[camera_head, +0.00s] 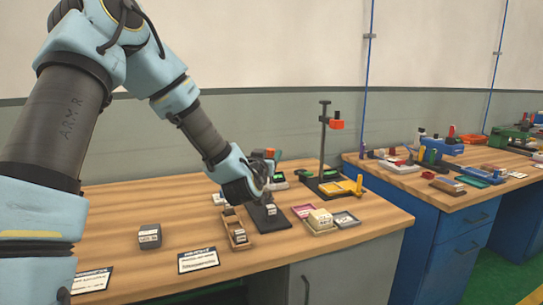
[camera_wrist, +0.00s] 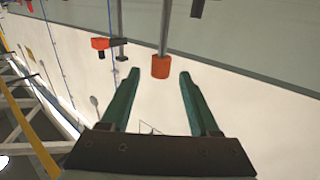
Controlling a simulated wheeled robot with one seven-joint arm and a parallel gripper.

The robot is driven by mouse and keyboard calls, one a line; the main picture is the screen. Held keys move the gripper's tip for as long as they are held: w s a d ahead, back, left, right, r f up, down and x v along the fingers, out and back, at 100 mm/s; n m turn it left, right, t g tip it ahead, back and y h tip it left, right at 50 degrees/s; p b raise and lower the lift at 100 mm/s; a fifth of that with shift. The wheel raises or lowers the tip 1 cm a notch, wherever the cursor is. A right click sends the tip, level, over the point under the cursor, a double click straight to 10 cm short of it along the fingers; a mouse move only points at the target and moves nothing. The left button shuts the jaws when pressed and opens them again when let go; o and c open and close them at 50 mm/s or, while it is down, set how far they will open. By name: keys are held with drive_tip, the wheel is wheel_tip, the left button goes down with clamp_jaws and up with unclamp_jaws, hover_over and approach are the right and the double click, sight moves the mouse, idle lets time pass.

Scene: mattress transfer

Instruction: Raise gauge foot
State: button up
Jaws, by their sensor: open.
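A gauge stand (camera_head: 324,145) with a dark upright post and a red-orange block stands at the back right of the near bench. My gripper (camera_head: 262,180) is left of it, low over a dark plate (camera_head: 268,218) bearing a small labelled block (camera_head: 271,209). In the wrist view my gripper (camera_wrist: 159,72) shows two green fingers spread apart with nothing clasped. An orange cylinder (camera_wrist: 160,67) on the end of a grey rod appears between and beyond the fingertips. It may be the gauge foot, but I cannot tell for sure. Contact with the fingers is not visible.
A wooden tray (camera_head: 236,235), a cream block (camera_head: 320,219) and a dark labelled block (camera_head: 149,236) sit on the near bench (camera_head: 200,215). White cards (camera_head: 198,260) lie at the front. A second bench (camera_head: 395,180) at right is cluttered.

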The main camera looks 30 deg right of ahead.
drive_tip(key=shift+b+v, duration=0.4)
drive_tip(key=shift+v, duration=1.75)
drive_tip(key=w+a+f+n+g+y, duration=0.1)
drive_tip(key=a+f+g+y, duration=0.15)
drive_tip(key=a+f, duration=0.45)
drive_tip(key=w+a+f+n+g+y, duration=0.15)
drive_tip(key=a+y, duration=0.25)
drive_tip(key=a, duration=0.7)
drive_tip(key=s+a+f+n+g+y, duration=0.1)
drive_tip(key=s+a+n+g+y, duration=0.1)
drive_tip(key=s+a+g, duration=0.2)
drive_tip(key=s+a+f+n+g+y, duration=0.2)
drive_tip(key=s+a, duration=0.9)
drive_tip(key=a, duration=0.6)
drive_tip(key=shift+s+a+g+y, duration=0.25)
drive_tip(key=shift+g+y, duration=0.3)
drive_tip(key=shift+g, duration=0.45)
